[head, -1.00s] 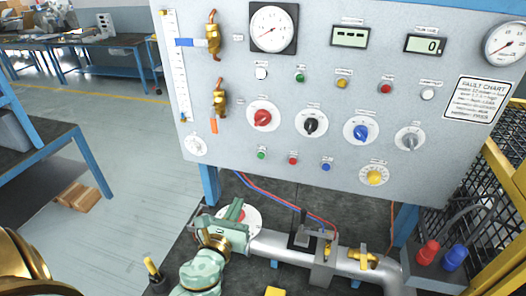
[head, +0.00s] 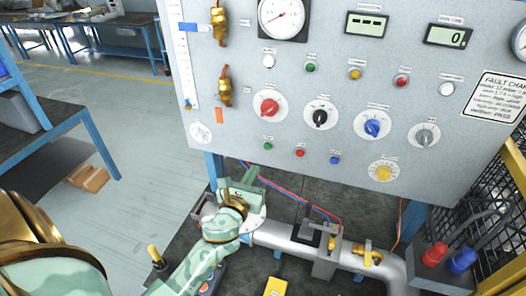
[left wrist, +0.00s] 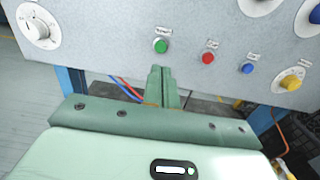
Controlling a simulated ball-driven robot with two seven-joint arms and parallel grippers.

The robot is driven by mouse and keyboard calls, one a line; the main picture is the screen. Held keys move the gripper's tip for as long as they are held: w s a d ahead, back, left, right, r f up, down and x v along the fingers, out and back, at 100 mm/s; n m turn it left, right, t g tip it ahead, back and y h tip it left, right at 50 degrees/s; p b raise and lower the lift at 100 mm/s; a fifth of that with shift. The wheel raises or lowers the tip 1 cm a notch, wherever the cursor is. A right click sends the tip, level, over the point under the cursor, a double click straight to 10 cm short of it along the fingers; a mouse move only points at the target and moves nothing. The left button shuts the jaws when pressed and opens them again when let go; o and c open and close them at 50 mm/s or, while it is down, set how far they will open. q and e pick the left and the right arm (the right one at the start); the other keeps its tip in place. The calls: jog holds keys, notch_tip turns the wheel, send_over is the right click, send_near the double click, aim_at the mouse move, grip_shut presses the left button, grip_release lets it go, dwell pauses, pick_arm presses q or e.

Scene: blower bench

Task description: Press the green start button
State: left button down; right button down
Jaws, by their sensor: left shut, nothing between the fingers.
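A small green button (head: 267,146) sits at the left of the lowest button row on the grey panel (head: 235,130). It also shows in the left wrist view (left wrist: 160,46), under a small label too blurred to read. My left gripper (head: 250,176) is below the button and in front of the panel's lower edge. In the left wrist view its green fingers (left wrist: 161,72) are together, with nothing held. Their tips point up at the panel, just below the button in the picture. I cannot tell the depth gap. My right gripper is not in view.
A red button (head: 300,152) and a blue button (head: 335,160) share the row. A green lamp or button (head: 311,68) is higher up. Large knobs (head: 269,104) sit above the row. A metal pipe (head: 290,240) with valves runs below. A mesh guard (head: 490,210) stands at right.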

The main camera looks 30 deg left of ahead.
aim_at(266, 146)
pick_arm(q)
jog(key=x, duration=0.9)
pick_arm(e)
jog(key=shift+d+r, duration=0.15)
